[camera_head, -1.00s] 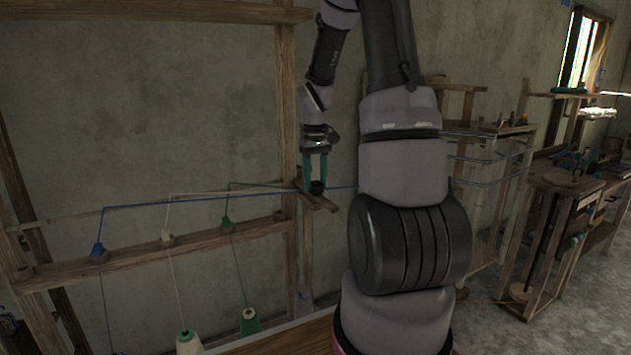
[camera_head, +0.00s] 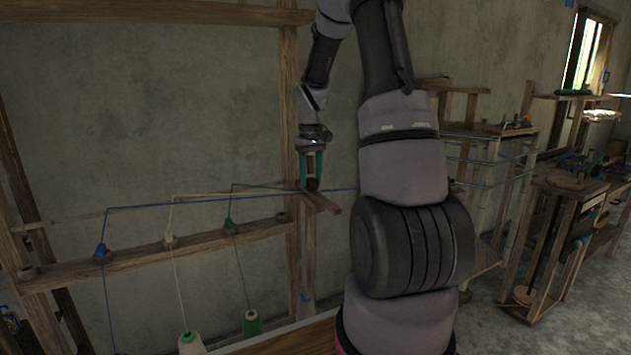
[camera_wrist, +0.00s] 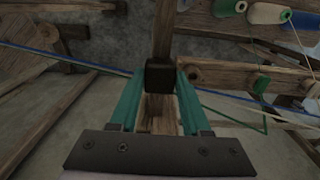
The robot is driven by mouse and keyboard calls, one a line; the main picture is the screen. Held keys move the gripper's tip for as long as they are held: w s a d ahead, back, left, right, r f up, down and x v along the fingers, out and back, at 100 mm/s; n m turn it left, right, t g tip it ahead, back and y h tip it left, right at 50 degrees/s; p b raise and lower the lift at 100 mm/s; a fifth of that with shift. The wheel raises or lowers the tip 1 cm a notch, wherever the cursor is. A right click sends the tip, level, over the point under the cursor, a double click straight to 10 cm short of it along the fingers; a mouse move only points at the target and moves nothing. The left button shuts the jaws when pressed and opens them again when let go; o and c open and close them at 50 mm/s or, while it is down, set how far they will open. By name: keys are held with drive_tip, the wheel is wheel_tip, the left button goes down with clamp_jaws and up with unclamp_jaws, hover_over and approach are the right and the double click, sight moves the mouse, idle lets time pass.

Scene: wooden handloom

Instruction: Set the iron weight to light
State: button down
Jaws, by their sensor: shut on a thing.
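The iron weight (camera_wrist: 160,74) is a small dark block between the green fingertips of my gripper (camera_wrist: 160,85) in the wrist view. My gripper (camera_head: 312,184) is shut on it. In the head view the weight (camera_head: 312,184) shows as a dark lump at the fingertips, just above a short wooden bar (camera_head: 322,202) that juts from the upright post. I cannot tell whether the weight touches the bar. I see no readable light marking.
Blue, white and green threads run to the post from guides on a wooden rail (camera_head: 200,243). A green spool (camera_head: 252,323) and a white spool (camera_head: 190,343) stand below. Wooden frames and a workbench (camera_head: 570,180) stand at the right. The wall behind is bare.

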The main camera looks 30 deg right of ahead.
sight(311, 179)
drive_tip(key=shift+c, duration=1.8)
unclamp_jaws()
drive_tip(key=shift+r, duration=0.1)
wheel_tip(311, 179, up, 11)
drive_tip(key=shift+f, duration=0.2)
